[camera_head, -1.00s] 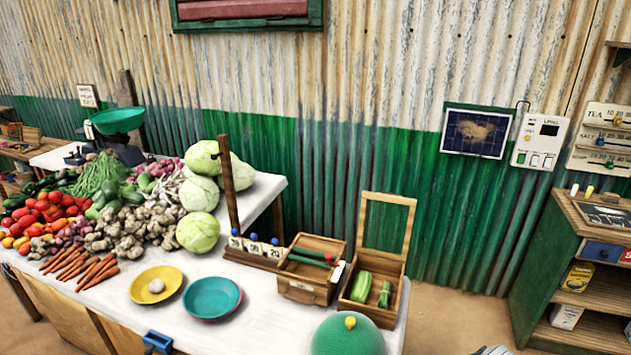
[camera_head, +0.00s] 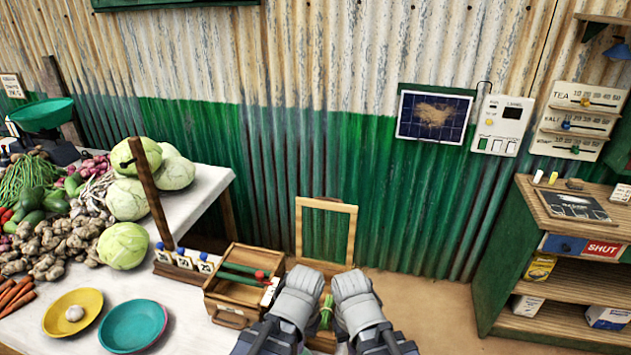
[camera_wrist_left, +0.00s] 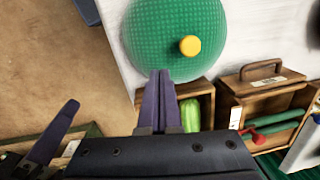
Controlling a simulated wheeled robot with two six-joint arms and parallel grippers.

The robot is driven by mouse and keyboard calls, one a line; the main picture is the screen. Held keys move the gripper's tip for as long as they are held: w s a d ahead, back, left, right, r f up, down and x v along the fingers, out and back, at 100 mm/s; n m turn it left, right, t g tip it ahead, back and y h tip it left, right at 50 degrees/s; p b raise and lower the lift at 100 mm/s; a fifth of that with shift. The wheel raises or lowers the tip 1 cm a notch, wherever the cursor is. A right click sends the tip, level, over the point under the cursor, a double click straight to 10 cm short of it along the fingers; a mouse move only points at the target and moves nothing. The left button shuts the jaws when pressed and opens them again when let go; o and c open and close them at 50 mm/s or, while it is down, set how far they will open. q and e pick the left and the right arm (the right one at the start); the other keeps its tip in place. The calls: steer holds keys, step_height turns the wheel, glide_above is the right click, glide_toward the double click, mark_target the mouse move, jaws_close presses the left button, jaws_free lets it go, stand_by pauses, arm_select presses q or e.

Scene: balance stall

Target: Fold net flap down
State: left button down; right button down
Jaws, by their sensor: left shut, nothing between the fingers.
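The net flap (camera_head: 326,204), a pale wooden frame with the green wall showing through it, stands upright at the back of a small wooden crate (camera_head: 320,342). Green vegetables (camera_head: 326,311) lie in the crate, and the crate also shows in the left wrist view (camera_wrist_left: 191,88). My left gripper (camera_head: 298,292) is in front of the flap, apart from it. In the left wrist view its purple fingers (camera_wrist_left: 161,76) are together and empty, near the crate's edge. My right gripper (camera_head: 355,293) is just right of it; one of its fingers shows in the wrist view, its opening unclear. Both grippers hide much of the crate.
A second wooden box (camera_head: 228,310) with a handle and red-and-green tools stands left of the crate. A green dome with a yellow knob (camera_wrist_left: 190,46) is close by. A teal bowl (camera_head: 133,326) and yellow plate (camera_head: 72,314) stand left. A shelf (camera_head: 560,272) is at right.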

arm_select(q)
steer(key=w+a+r+n+p, duration=0.1)
steer(key=w+a+r+p, duration=0.15)
steer(key=r+p, duration=0.5)
steer(key=w+a+r+n+p, duration=0.1)
steer(key=w+a+r+p, duration=0.15)
steer(key=r+p, duration=0.45)
steer(key=w+a+r+t+h+p, duration=0.1)
steer(key=w+a+r+t+p, duration=0.1)
steer(key=w+r+p, duration=0.55)
steer(key=w+d+r+t+b, duration=0.1)
steer(key=w+d, duration=0.3)
steer(key=w, duration=0.6)
steer(key=w+d+m+t+h, duration=0.1)
steer(key=w+d, duration=0.4)
steer(key=w, duration=0.5)
steer(key=w+d+r+t+b, duration=0.1)
steer(key=w+d, duration=0.3)
steer(key=w, duration=0.6)
step_height(320, 180, down, 9)
steer(key=b, duration=0.9)
steer(key=shift+f, duration=0.1)
